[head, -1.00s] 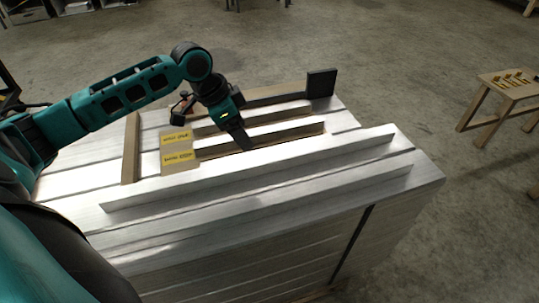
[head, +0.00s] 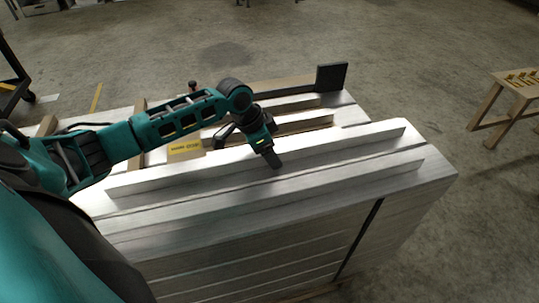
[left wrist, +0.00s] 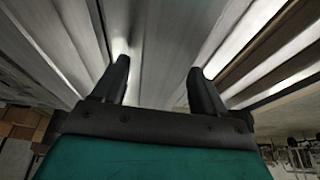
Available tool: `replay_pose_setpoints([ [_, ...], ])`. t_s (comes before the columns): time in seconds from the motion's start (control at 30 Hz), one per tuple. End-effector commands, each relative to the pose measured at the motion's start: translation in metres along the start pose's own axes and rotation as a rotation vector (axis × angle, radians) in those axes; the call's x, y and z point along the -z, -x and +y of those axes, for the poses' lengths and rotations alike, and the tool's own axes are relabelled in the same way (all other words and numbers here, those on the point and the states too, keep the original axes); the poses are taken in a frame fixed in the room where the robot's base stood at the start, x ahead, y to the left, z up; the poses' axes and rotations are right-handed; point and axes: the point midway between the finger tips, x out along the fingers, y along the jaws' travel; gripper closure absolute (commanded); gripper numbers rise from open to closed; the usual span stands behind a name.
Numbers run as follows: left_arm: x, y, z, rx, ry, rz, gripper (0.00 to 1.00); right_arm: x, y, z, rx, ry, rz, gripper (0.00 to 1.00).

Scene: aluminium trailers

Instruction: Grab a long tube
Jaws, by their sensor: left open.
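Two long aluminium tubes lie side by side on top of the aluminium trailer stack in the head view. One long tube (head: 345,141) is farther back, and the other long tube (head: 350,180) lies nearer the front edge. My left gripper (head: 274,162) is open, pointing down over the back long tube, and covers a short middle part of it. In the left wrist view my left gripper (left wrist: 158,78) shows its two fingers apart, with bare metal lengthwise between them. I cannot tell whether the fingers touch the tube. My right gripper is not in view.
Shorter bars and a yellow label (head: 185,148) lie behind the back tube. A dark upright plate (head: 331,76) stands at the stack's back right corner. A wooden stool (head: 515,95) stands on the floor at right.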

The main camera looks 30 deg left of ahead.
Motion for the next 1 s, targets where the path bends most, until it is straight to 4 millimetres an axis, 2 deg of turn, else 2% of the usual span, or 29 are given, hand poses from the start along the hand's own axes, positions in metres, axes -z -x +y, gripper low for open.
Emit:
replay_pose_setpoints([
  [0.17,0.0002,0.0004,0.0001,0.0,0.0,0.0,0.3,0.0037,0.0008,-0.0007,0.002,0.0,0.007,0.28],
  [0.9,-0.0003,0.0004,0.0003,-0.001,0.0,-0.001,1.0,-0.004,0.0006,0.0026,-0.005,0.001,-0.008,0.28],
  [1.0,-0.0003,0.0004,0.0003,-0.001,0.0,-0.001,1.0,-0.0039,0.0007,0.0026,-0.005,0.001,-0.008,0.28],
])
